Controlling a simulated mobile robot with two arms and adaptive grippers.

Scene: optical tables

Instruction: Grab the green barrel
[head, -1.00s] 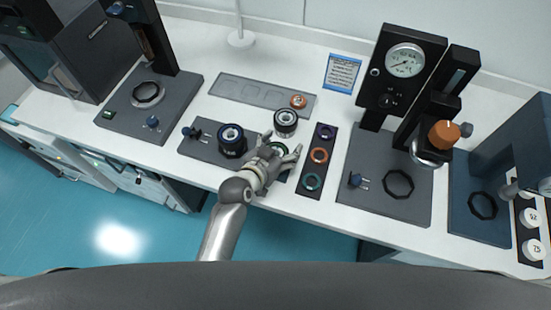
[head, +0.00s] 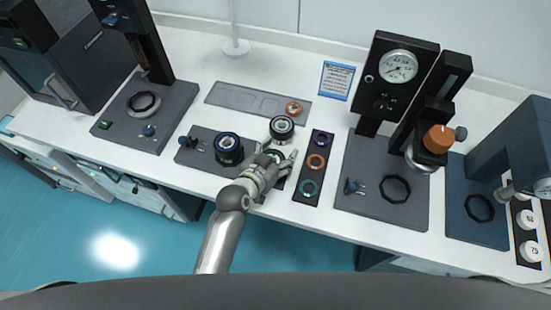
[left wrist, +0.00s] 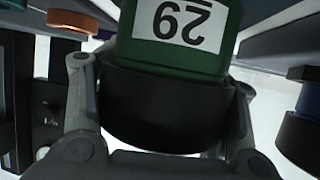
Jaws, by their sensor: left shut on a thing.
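The green barrel (left wrist: 170,52) fills the upper middle of the left wrist view. It has a black lower band and a white label with upside-down dark digits. My left gripper (left wrist: 160,92) has a finger on each side of the black band and is shut on the barrel. My right gripper is not in view.
A dark strip with coloured rings (head: 314,167) lies close to the right. A gauge press (head: 399,70) stands farther right. White bench (head: 190,177) is bare towards the front.

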